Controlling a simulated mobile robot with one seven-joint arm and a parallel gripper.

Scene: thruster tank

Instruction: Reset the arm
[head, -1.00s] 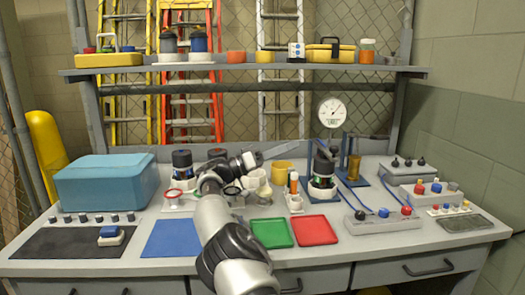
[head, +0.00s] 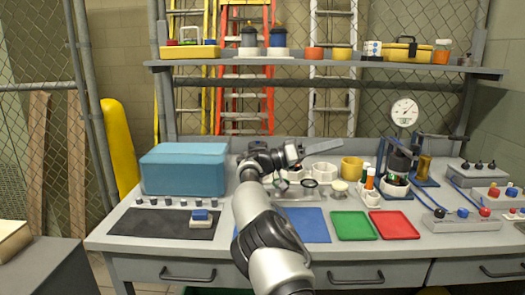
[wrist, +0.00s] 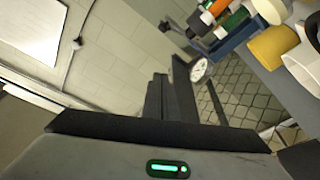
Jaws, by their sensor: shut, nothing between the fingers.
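My arm reaches up from the bottom middle of the head view and bends to the right above the bench (head: 130,232). My gripper points right, over the back half of the bench, near white holders and a yellow cup (head: 352,168). In the wrist view, the dark fingers of my gripper (wrist: 158,92) are together with nothing between them. That view is strongly tilted and shows a wall, the dial gauge (wrist: 198,70) and the yellow cup (wrist: 275,46) beyond the fingers. My arm hides part of the bench middle and of the blue mat (head: 312,226).
A blue box (head: 184,170) stands at the back left. Green (head: 354,226) and red (head: 393,225) trays lie at the front. A dark mat (head: 150,224) holds a blue-and-white block (head: 204,217). A loaded shelf (head: 300,60) crosses behind. A grey cabinet (head: 45,270) is at lower left.

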